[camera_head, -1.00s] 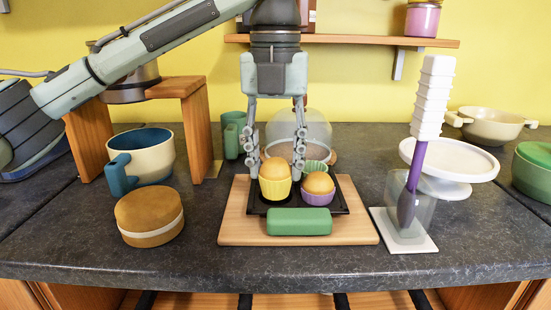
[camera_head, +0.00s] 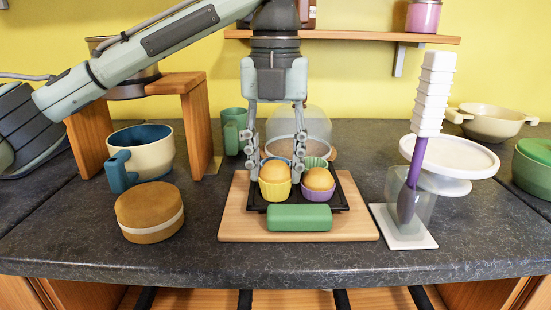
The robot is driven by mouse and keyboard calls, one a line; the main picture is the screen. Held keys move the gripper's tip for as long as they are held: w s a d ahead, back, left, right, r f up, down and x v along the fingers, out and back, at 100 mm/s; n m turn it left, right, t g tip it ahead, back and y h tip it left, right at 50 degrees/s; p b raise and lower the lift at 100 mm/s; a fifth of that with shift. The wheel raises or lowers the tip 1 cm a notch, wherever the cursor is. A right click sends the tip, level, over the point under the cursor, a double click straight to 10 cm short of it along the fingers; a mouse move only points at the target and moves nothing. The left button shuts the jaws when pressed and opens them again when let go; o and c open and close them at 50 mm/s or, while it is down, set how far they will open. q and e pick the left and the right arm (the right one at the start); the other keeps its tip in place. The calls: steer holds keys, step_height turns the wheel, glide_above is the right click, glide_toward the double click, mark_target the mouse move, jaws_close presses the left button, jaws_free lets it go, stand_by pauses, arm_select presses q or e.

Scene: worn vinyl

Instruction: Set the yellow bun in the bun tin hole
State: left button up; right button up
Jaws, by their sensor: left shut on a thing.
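The yellow bun (camera_head: 275,189), a golden top in a yellow cup, is at the front left of the dark bun tin (camera_head: 341,200). Its base is level with the neighbouring purple-cupped bun (camera_head: 318,186), and it looks seated in the front-left hole, though the rim there is hidden. A green cup (camera_head: 316,163) and a partly hidden blue cup stand in the back of the tin. My right gripper is out of view.
The tin lies on a wooden board (camera_head: 232,223) with a green block (camera_head: 299,218) in front. A glass dome (camera_head: 313,125) stands behind. A round brown box (camera_head: 150,213) and a cream mug (camera_head: 151,158) are left; a utensil holder (camera_head: 425,215) is right.

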arm_select(q)
steer(key=shift+f, duration=0.15)
steer(key=shift+f, duration=0.2)
steer(key=shift+f, duration=0.15)
stand_by(0.5)
steer(key=o, duration=1.1)
steer(key=shift+r, duration=3.5)
steer(key=shift+r, duration=0.1)
